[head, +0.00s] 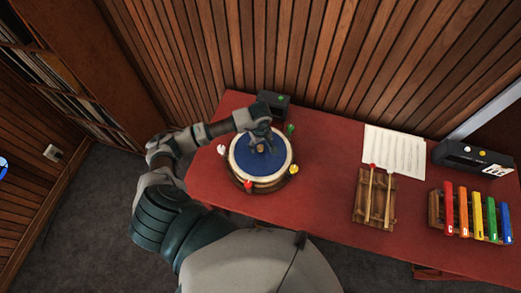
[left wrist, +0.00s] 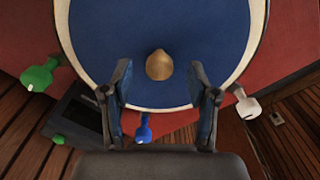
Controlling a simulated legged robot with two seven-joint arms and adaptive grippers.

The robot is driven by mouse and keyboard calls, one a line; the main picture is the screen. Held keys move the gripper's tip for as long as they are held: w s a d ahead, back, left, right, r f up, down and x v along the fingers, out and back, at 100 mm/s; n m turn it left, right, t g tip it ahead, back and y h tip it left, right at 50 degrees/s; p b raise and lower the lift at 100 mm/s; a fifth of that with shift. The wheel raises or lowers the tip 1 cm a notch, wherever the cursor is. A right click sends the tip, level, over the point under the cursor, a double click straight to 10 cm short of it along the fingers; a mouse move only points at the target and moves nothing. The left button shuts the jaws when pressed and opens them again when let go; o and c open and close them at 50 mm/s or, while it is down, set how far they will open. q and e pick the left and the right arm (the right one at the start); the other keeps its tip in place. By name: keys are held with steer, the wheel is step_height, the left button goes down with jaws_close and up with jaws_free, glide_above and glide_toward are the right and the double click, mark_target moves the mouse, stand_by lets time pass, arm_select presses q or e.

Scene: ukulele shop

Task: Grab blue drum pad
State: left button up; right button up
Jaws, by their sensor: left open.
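The blue drum pad (head: 268,172) is a round blue disc on top of a round drum with a pale rim, at the left part of the red table. It fills the upper middle of the left wrist view (left wrist: 110,40). A small tan knob (left wrist: 159,65) stands at its middle. My left gripper (head: 261,144) is open over the pad, pointing down at the knob. In the left wrist view its fingers (left wrist: 160,78) are spread to either side of the knob, with gaps. Whether they touch the pad I cannot tell. My right gripper is not in view.
Coloured pegs surround the drum, including red (head: 248,185), yellow (head: 294,169) and green (head: 290,129). A dark box (head: 273,99) stands behind it. Beaters on a wooden rack (head: 374,207), paper sheets (head: 394,150) and coloured bars (head: 477,215) lie to the right. A slatted wall is behind.

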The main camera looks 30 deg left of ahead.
arm_select(q)
steer(key=shift+a+f, duration=0.25)
steer(key=shift+f, duration=1)
steer(key=shift+d, duration=0.2)
steer(key=shift+d+r, duration=0.1)
steer(key=shift+d, duration=0.1)
steer(key=c, duration=0.8)
jaws_close()
